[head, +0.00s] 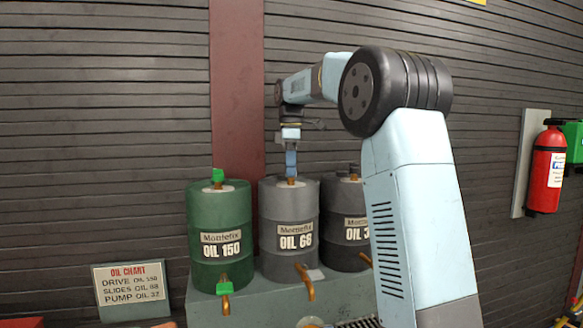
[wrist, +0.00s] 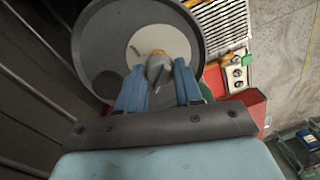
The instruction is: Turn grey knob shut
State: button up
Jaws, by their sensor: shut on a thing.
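The grey drum (head: 288,215) labelled OIL 68 stands between the green drum (head: 220,235) and a dark drum (head: 345,205). My gripper (head: 291,172) points down onto the grey drum's top. In the wrist view the grey knob (wrist: 158,70) sits on a copper-coloured fitting (wrist: 158,55) in the pale disc of the drum top. The blue fingers of my gripper (wrist: 158,75) stand on both sides of the knob, shut on it.
A copper spout (head: 305,281) sticks out of the grey drum. A fire extinguisher (head: 546,170) hangs at the right. An oil chart (head: 130,289) stands at the lower left.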

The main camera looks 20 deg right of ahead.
jog(key=shift+d+r+n, duration=0.1)
jog(key=shift+n, duration=0.5)
jog(key=o, duration=1)
jog(key=shift+w+d+r, duration=0.1)
jog(key=shift+w+r, duration=0.05)
jog(key=shift+r, duration=2.1)
jog(key=shift+w+a+r, duration=0.1)
jog(key=shift+w+r, duration=0.1)
jog(key=shift+r, duration=2)
jog(key=shift+w+d+r, duration=0.1)
jog(key=shift+w+r, duration=0.05)
jog(key=shift+r, duration=2.1)
